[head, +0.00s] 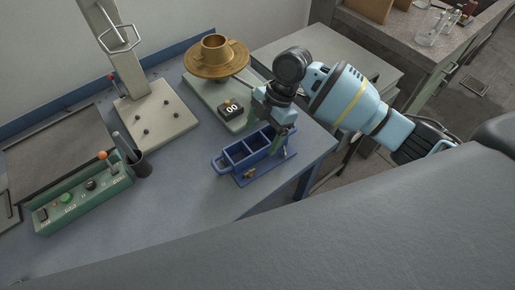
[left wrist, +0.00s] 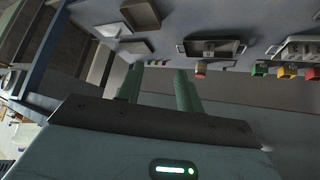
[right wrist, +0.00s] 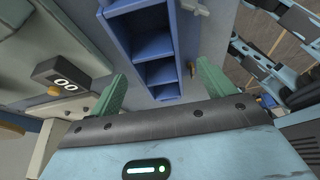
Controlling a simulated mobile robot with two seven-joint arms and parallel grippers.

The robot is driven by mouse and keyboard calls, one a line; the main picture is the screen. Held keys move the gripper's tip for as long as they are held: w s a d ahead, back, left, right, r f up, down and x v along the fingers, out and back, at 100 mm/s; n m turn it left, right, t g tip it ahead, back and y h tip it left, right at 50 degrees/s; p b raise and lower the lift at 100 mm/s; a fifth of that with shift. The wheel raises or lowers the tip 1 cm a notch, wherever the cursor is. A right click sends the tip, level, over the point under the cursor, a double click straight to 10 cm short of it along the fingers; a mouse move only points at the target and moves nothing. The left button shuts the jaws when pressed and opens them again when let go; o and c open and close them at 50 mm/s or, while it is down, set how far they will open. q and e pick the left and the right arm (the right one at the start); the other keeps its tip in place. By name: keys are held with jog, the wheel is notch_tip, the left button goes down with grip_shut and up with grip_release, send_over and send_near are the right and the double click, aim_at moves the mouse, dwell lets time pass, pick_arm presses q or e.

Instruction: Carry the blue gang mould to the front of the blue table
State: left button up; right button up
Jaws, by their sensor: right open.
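The blue gang mould (head: 243,153) is an open-topped box with several square compartments, near the right end of the blue table (head: 190,190). It has a handle at its left end and a brass-coloured fitting on its near side. My right gripper (head: 281,135) is at the mould's right end, fingers pointing down. In the right wrist view the mould (right wrist: 151,45) shows between and beyond the spread green fingers of that gripper (right wrist: 162,88); contact cannot be told. My left gripper (left wrist: 160,85) shows only in its wrist view, fingers apart with nothing between them.
A scale with a brass pan (head: 216,62) and a "00" display stands behind the mould. A green control box (head: 80,200), a dark cup (head: 139,165) and a steel stand (head: 157,115) are left. The table's front middle is clear.

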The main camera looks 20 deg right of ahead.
aim_at(256, 142)
jog(key=x, duration=0.4)
jog(key=shift+w+a, duration=0.1)
jog(key=shift+a, duration=0.1)
jog(key=shift+r, duration=0.15)
jog(key=c, duration=1.4)
